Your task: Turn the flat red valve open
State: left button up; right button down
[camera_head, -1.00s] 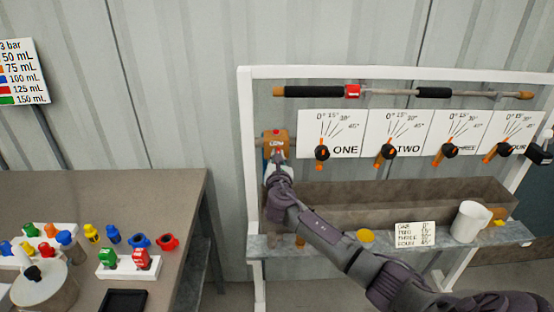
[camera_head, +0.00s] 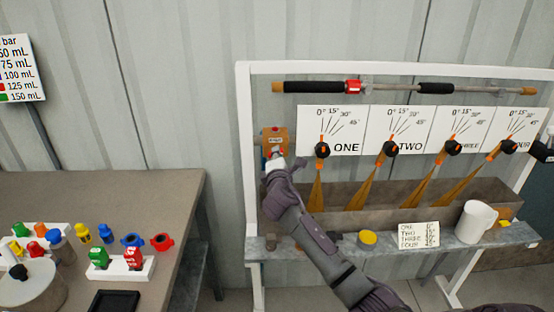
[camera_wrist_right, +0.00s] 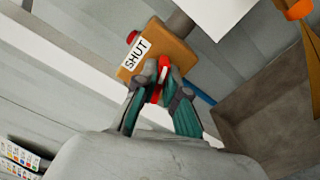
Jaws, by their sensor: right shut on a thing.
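The flat red valve (camera_wrist_right: 163,69) is on an orange block (camera_wrist_right: 152,52) that carries a white SHUT label. In the right wrist view my right gripper (camera_wrist_right: 163,84) is shut on the red valve, one finger on each side, and partly hides it. In the head view the orange block (camera_head: 275,136) is at the left post of the white frame, left of the ONE panel. My right gripper also shows there (camera_head: 275,158), covering the valve. Orange-brown streams (camera_head: 316,190) run from the black nozzles (camera_head: 322,149) into the trough (camera_head: 400,193). My left gripper is not in view.
A white mug (camera_head: 477,222), a yellow disc (camera_head: 368,238) and a number card (camera_head: 418,236) are on the grey ledge. A brown table (camera_head: 120,190) at the left holds coloured fittings and a white holder. A long bar (camera_head: 420,87) hangs above the panels.

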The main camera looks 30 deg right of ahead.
jog(key=shift+f+m+b, duration=0.15)
jog(key=shift+m+b, duration=0.65)
jog(key=shift+m, duration=1.3)
jog(key=c, duration=1.2)
grip_release()
jog(key=shift+c, duration=0.2)
jog(key=shift+s, duration=0.1)
jog(key=v, duration=1.2)
jog(key=shift+d, duration=0.1)
